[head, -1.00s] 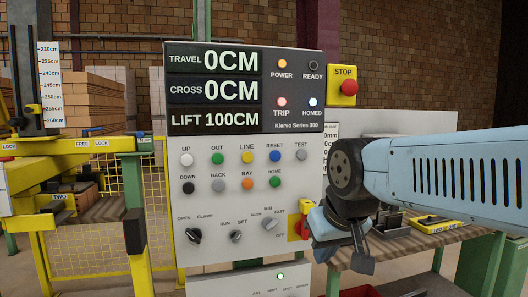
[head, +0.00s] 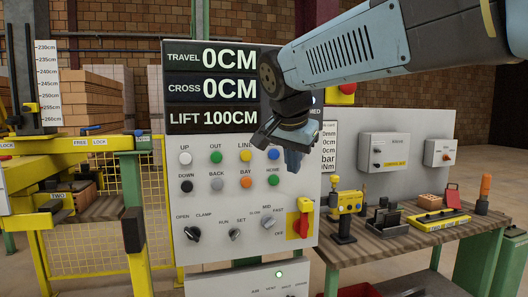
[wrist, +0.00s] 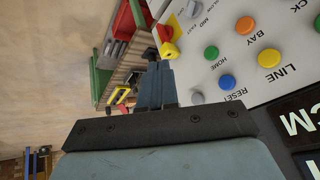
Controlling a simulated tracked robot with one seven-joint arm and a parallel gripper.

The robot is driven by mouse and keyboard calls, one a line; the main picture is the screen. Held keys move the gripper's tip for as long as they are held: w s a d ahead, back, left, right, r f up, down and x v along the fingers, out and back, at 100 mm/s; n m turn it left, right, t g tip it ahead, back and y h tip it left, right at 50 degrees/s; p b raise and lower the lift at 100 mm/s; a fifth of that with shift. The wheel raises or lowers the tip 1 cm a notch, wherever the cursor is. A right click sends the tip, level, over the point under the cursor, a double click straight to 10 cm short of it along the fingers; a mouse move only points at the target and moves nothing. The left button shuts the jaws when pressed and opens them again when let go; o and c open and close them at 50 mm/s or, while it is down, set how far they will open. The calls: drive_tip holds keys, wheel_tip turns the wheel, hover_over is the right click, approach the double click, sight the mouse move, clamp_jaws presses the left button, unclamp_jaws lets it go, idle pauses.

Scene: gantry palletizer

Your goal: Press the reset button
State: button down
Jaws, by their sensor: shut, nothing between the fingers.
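The reset button (head: 273,154) is a blue round button in the top row of the grey control panel (head: 215,262), just under the black display. It also shows in the wrist view (wrist: 227,82) with its RESET label. My gripper (head: 293,163) is shut and empty, in front of the panel just right of the reset button. In the wrist view its fingers (wrist: 155,72) lie left of the blue button, apart from it in the picture. The arm and gripper hide the RESET label, the test button and most indicator lamps in the head view; the grey test button (wrist: 197,98) shows in the wrist view.
A yellow button (head: 246,156) and a green button (head: 273,181) sit close to the reset button. A red-and-yellow switch (head: 300,224) is at the panel's lower right. A bench (head: 385,245) with tools stands right. Yellow fencing (head: 85,235) stands left.

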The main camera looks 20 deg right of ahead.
sight(275, 150)
drive_tip(key=w+a+r+m+h, duration=0.1)
drive_tip(key=w+a+r+m, duration=0.1)
drive_tip(key=w+r+m, duration=0.4)
drive_tip(key=shift+w+a+r+m+t, duration=0.3)
drive_tip(key=shift+w+r, duration=0.45)
drive_tip(key=shift+w, duration=0.15)
drive_tip(key=x, duration=0.3)
drive_tip(key=w+x, duration=0.1)
drive_tip(key=x, duration=0.3)
drive_tip(key=r+x, duration=0.1)
drive_tip(key=x, duration=0.3)
drive_tip(key=shift+w+f, duration=0.1)
drive_tip(key=shift+w, duration=1.1)
